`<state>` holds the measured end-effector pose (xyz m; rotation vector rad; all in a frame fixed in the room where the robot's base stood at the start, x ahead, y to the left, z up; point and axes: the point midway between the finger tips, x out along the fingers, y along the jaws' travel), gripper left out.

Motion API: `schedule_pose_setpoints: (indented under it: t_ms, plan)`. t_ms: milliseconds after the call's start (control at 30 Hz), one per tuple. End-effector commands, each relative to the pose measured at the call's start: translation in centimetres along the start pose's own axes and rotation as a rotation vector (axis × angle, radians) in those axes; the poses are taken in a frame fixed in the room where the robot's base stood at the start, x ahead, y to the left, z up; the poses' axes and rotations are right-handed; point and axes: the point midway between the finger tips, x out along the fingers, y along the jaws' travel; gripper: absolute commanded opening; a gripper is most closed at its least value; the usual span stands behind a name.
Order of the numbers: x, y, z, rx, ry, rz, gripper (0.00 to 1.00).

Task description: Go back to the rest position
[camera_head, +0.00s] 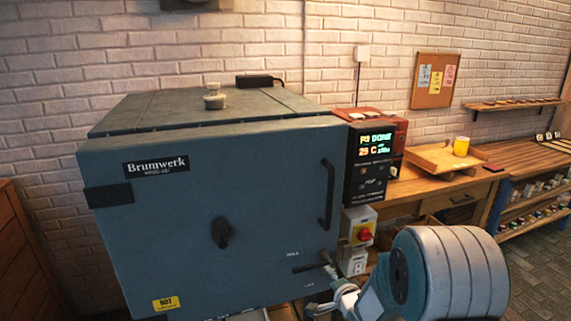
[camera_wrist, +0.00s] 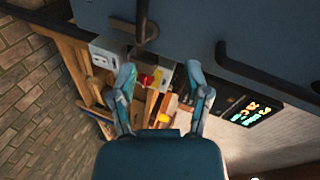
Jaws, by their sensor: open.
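My gripper (camera_wrist: 160,70) is open and empty in the wrist view, its two fingers apart. In the head view my arm is at the lower right, beside the lower right part of the kiln door. A vertical handle (camera_head: 327,195) is on the door's right side; a handle also shows in the wrist view (camera_wrist: 268,72). A small dark lever (camera_head: 312,266) sits low on the door, close to my gripper.
A control panel (camera_head: 372,160) reads "DONE" and 25 C. Below it is a box with a red and yellow switch (camera_head: 363,234). Tiled floor (camera_head: 540,280) is clear at right.

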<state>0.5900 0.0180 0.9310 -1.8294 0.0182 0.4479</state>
Motion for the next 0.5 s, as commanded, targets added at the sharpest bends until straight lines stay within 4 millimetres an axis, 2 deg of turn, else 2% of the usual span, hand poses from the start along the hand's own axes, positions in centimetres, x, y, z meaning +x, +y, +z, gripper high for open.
schedule_pose_setpoints:
  t_ms: [33, 200, 367, 500]
  plan:
    - [-1.0, -1.5, -0.6, -0.062, 0.016, 0.026, 0.62]
    - [-4.6, -4.4, -1.9, -0.257, 0.044, 0.154, 0.62]
    - [-8.9, -6.5, -2.6, -0.423, 0.039, 0.274, 0.62]
    - [-13.1, -7.8, -2.7, -0.554, 0.007, 0.375, 0.62]
